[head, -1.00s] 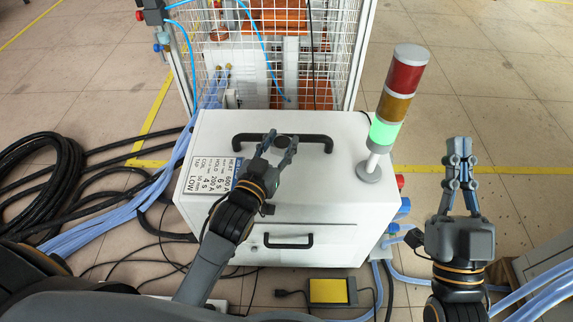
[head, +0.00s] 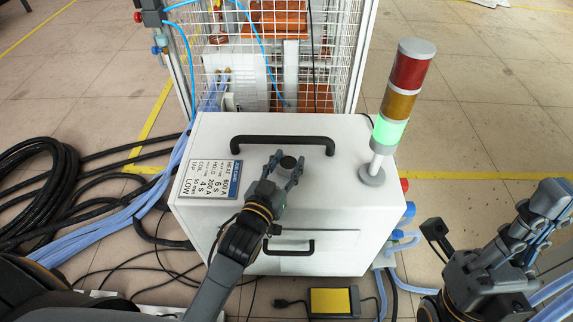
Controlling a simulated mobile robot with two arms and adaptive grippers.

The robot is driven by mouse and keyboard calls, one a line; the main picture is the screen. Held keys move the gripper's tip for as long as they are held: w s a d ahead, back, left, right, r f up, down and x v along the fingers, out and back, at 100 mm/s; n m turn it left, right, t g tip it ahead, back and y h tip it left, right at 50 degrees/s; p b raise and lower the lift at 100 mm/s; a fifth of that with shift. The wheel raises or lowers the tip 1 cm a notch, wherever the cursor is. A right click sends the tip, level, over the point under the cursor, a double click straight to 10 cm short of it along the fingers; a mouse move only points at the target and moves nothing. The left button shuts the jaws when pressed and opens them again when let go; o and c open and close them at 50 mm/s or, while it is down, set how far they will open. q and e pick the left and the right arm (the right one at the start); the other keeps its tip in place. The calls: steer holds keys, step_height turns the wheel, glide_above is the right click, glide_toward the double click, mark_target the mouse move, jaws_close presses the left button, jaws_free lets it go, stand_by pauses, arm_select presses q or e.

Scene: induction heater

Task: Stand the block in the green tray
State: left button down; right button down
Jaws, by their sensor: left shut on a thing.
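My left gripper (head: 289,170) is over the top of the white cabinet (head: 330,190), in front of its black handle. My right gripper (head: 550,207) is at the right edge of the view, over the floor and away from the cabinet. Its fingers are seen at a slant, so its opening is unclear. No green tray shows in this view.
A signal tower (head: 395,110) with a lit green section stands at the cabinet's right back corner. A black handle (head: 283,139) and a settings label (head: 212,180) are on the cabinet top. A wire cage (head: 285,60) stands behind. Black hoses (head: 50,180) lie left.

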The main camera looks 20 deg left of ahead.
arm_select(q)
steer(key=shift+f, duration=0.1)
steer(key=c, duration=0.8)
jaws_free()
